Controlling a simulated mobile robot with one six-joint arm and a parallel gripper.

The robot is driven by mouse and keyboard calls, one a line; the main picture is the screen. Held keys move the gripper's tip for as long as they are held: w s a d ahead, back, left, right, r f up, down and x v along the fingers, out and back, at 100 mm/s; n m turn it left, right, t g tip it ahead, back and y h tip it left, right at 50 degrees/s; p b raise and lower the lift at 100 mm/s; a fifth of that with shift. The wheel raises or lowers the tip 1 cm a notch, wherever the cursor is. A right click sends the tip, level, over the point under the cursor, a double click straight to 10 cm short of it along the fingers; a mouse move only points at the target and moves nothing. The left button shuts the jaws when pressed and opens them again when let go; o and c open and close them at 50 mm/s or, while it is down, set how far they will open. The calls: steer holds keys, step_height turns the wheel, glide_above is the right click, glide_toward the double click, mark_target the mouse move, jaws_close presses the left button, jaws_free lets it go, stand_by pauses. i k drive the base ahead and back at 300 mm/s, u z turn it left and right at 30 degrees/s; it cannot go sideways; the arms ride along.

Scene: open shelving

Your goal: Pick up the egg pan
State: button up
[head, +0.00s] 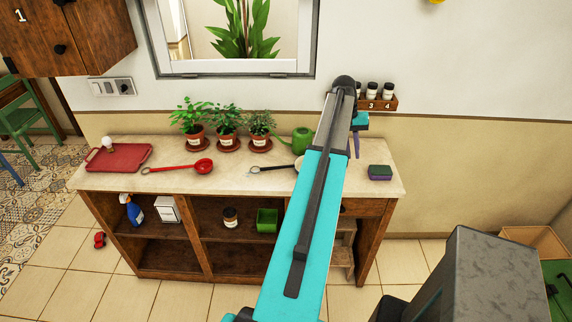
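Two long-handled pans or ladles lie on the counter, and I cannot tell which is the egg pan. One is red (203,166), with its handle pointing left. The other has a dark handle (268,169) and a pale round head (299,163), partly hidden behind my arm. My gripper (357,146) is mostly hidden behind my arm, above the back right of the counter. It is apart from both pans, and its fingers are too small and hidden to tell open from shut.
A spice rack (377,103) hangs on the wall. The counter's front strip is mostly clear.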

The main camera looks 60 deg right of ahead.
mark_target(298, 163)
steer(key=z, duration=0.05)
steer(key=i, duration=0.85)
